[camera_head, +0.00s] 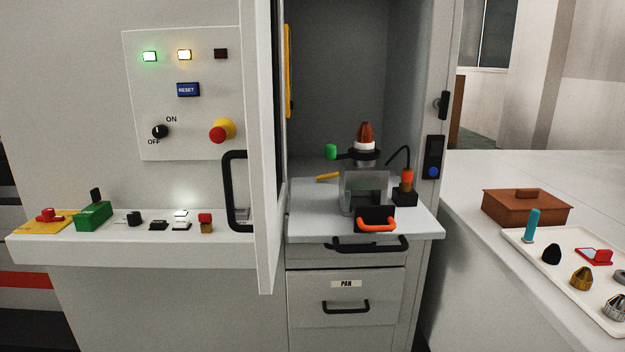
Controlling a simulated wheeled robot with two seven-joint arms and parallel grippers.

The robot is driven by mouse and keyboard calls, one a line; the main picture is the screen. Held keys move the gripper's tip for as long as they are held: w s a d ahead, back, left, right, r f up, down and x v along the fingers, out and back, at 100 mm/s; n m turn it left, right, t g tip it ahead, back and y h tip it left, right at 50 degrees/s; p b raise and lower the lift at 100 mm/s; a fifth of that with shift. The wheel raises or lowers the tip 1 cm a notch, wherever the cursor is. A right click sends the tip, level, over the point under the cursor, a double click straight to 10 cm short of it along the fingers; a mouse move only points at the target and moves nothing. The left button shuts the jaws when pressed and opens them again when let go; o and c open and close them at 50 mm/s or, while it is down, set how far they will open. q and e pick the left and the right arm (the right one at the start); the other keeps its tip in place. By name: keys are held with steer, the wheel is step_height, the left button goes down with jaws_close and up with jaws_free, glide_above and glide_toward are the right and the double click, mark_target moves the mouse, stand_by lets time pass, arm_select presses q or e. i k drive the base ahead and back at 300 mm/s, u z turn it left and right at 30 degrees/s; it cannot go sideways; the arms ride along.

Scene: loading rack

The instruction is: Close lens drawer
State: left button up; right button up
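A small black drawer with an orange handle (376,219) sits at the front of a grey housing (364,186). It appears to stick out from the housing toward me; I take it to be the lens drawer. The housing stands on a light grey shelf (320,223) inside the open cabinet, under a black and white head with a copper-coloured tip (365,133). How far the drawer is out is hard to tell from this angle. Neither of my grippers is in view.
The open cabinet door (262,200) stands left of the shelf with a black handle (235,190). A black shelf handle (368,245) and a drawer labelled PAN (346,300) are below. Right are a brown box (526,207) and a white tray (560,285) with several parts.

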mark_target(367, 217)
steer(key=z, duration=0.2)
steer(key=i, duration=1.1)
steer(key=z, duration=0.25)
